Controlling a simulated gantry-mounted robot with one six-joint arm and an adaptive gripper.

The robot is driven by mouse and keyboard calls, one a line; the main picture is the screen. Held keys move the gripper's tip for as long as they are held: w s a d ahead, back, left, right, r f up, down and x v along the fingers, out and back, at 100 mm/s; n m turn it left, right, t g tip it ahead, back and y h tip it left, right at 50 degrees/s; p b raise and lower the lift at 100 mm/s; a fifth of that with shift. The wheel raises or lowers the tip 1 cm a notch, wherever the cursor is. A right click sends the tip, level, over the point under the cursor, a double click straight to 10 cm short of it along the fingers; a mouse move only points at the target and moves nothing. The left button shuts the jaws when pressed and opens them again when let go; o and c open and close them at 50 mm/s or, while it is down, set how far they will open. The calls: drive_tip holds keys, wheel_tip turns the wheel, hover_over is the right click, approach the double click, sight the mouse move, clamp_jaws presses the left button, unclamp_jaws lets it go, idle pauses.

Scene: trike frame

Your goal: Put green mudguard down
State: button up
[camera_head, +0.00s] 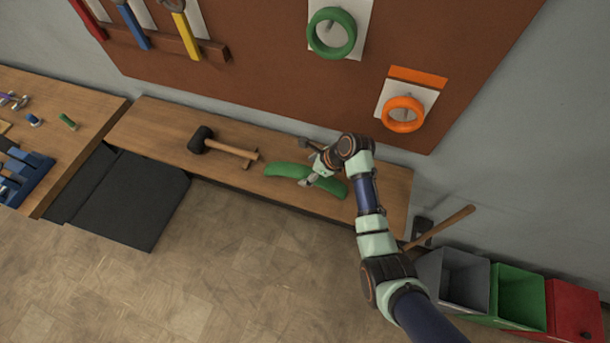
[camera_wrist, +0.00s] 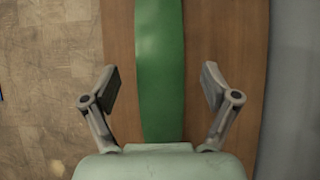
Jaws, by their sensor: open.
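The green mudguard (camera_head: 289,170) is a long curved strip lying on the wooden bench (camera_head: 385,207) against the wall. In the wrist view the green mudguard (camera_wrist: 160,60) runs up the middle of the picture, over the wood. My gripper (camera_head: 308,182) is over the mudguard's middle. In the wrist view the two fingers of my gripper (camera_wrist: 161,90) stand wide apart, one on each side of the strip, with a gap to it on both sides. Part of the mudguard is hidden behind my gripper in the head view.
A pegboard (camera_head: 270,70) holds a green ring (camera_head: 348,48) and orange ring (camera_head: 403,127). Grey (camera_head: 484,304), green (camera_head: 540,316) and red (camera_head: 566,290) bins stand at right.

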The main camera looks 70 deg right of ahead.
sight(305, 172)
drive_tip(key=shift+x, duration=1.15)
drive_tip(key=c, duration=1.5)
wheel_tip(305, 172, up, 20)
drive_tip(key=p, duration=0.2)
drive_tip(key=shift+p, duration=0.4)
drive_tip(key=shift+c, duration=0.2)
drive_tip(key=shift+s, duration=0.1)
